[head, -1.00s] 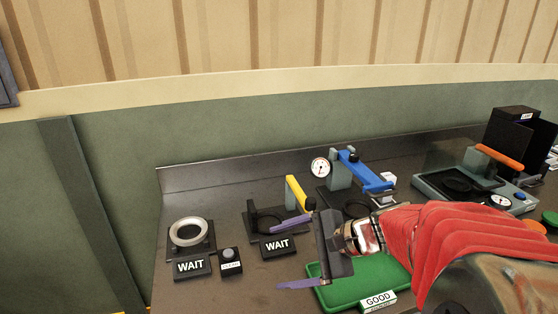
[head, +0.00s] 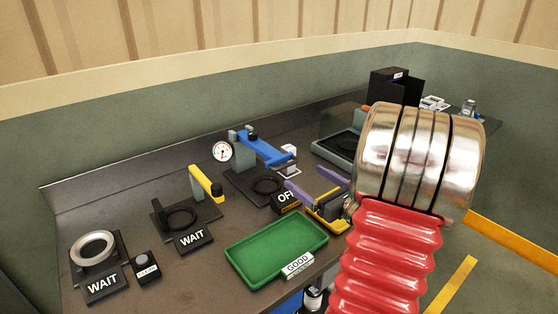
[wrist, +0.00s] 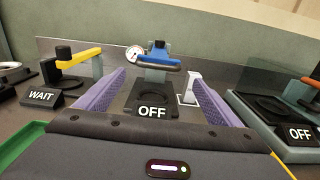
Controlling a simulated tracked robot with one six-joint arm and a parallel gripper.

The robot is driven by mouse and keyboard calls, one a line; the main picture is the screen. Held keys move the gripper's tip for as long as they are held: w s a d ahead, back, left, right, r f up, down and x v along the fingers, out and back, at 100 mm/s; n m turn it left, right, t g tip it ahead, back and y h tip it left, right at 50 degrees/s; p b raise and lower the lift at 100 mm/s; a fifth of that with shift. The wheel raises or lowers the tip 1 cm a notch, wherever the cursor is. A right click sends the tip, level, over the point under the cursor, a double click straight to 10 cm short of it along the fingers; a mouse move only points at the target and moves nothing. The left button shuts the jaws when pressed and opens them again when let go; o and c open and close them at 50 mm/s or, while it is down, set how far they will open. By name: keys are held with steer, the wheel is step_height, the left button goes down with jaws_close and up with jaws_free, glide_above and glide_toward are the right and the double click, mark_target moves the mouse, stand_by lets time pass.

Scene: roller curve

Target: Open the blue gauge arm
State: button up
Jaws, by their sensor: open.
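The blue gauge arm (head: 264,148) reaches out from a grey post with a round white dial gauge (head: 221,151), above a black base with a ring (head: 266,186). In the wrist view the blue arm (wrist: 157,62) lies straight ahead, beyond the fingertips, over the OFF sign (wrist: 152,112). My gripper (head: 311,189) has its purple fingers apart and empty. It is in front of and to the right of the blue arm in the head view, not touching it. In the wrist view the fingers (wrist: 158,85) frame the OFF station.
A yellow-armed station (head: 206,184) with a WAIT sign stands left. A green GOOD tray (head: 275,246) lies in front. A grey station (head: 340,146) and a black box (head: 396,87) are to the right. A small white stand (wrist: 189,88) is close beside the right finger.

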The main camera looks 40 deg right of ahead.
mark_target(282, 161)
steer(key=shift+w, duration=0.1)
steer(key=w, duration=0.4)
steer(key=w+d, duration=0.1)
steer(key=w, duration=0.8)
steer(key=shift+w+d, duration=0.2)
steer(key=shift+w, duration=0.1)
steer(key=shift+c, duration=0.7)
steer(key=shift+s+d, duration=0.1)
steer(key=c, duration=1.1)
